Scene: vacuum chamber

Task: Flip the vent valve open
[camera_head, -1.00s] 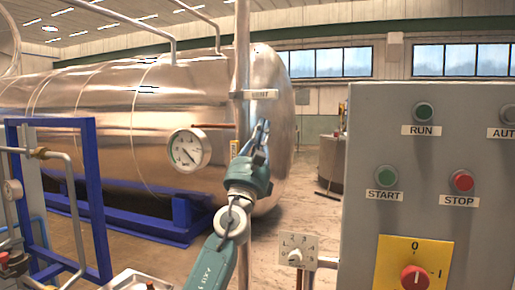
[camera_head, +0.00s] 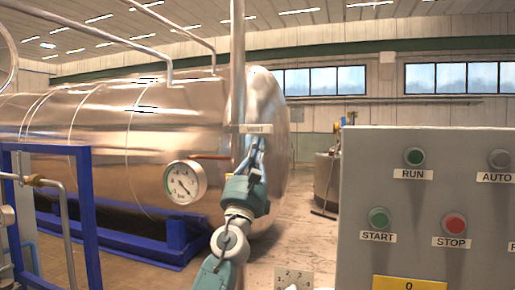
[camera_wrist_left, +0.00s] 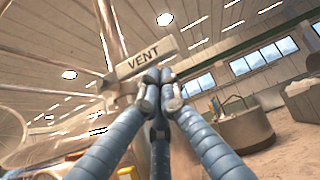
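The VENT label (camera_head: 256,128) is a small pale plate on the upright metal pipe (camera_head: 237,60) in front of the big tank. It also shows large in the left wrist view (camera_wrist_left: 146,56). My left gripper (camera_head: 256,148) reaches up just below the label. In the left wrist view its blue-grey fingers (camera_wrist_left: 160,84) come together at the tips, just under the label, and look shut. I see no valve handle clearly; the fingers and wrist cover the pipe there. Whether the tips touch anything cannot be told. My right gripper is not in view.
A round pressure gauge (camera_head: 185,183) sits left of my gripper. A grey control box (camera_head: 428,200) with RUN, START and STOP buttons fills the right. A blue frame (camera_head: 85,190) stands at the left. The large shiny tank (camera_head: 110,140) lies behind.

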